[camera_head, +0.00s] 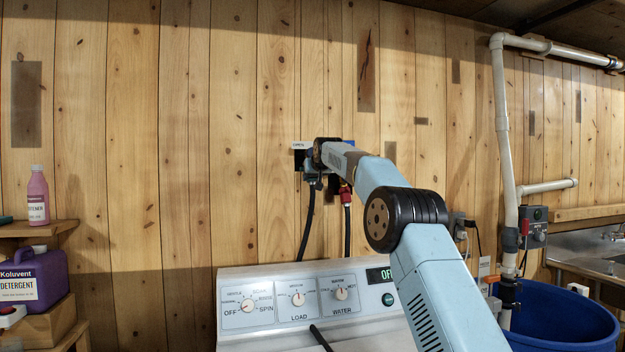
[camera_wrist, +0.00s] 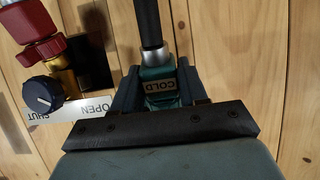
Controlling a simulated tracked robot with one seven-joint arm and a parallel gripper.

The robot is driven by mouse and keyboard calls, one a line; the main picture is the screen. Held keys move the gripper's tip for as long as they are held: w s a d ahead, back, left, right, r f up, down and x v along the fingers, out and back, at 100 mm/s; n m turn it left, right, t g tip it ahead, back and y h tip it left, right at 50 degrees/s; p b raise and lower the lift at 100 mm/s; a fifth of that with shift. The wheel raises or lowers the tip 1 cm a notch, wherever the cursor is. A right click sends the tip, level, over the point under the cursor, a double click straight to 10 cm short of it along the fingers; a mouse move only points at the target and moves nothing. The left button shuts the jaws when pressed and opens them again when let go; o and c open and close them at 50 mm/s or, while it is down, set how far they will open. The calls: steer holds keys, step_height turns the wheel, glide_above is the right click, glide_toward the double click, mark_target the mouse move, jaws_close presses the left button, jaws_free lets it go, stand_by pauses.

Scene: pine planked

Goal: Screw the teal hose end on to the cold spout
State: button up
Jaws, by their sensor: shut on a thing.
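My gripper (camera_wrist: 158,80) is shut on the teal hose end (camera_wrist: 158,58), which sits between its two fingers with a COLD label (camera_wrist: 161,86) on the teal part. A black hose (camera_wrist: 149,22) runs from this hose end, and in the head view the hose (camera_head: 308,222) hangs down the wall below my gripper (camera_head: 314,172). My arm covers much of the fittings in the head view. I cannot make out the cold spout, nor whether the hose end touches it.
A red hose end (camera_wrist: 39,47) is on a brass fitting with a dark blue knob (camera_wrist: 43,94), beside an OPEN/SHUT plate (camera_wrist: 75,112). The washer (camera_head: 310,295) stands below against the plank wall. Detergent (camera_head: 38,278) is at left, a blue tub (camera_head: 565,325) at right.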

steer(key=shift+r, duration=0.2)
steer(key=o, duration=1.2)
steer(key=shift+s, duration=0.1)
steer(key=v, duration=1.3)
steer(key=shift+s, duration=0.2)
steer(key=shift+d, duration=0.15)
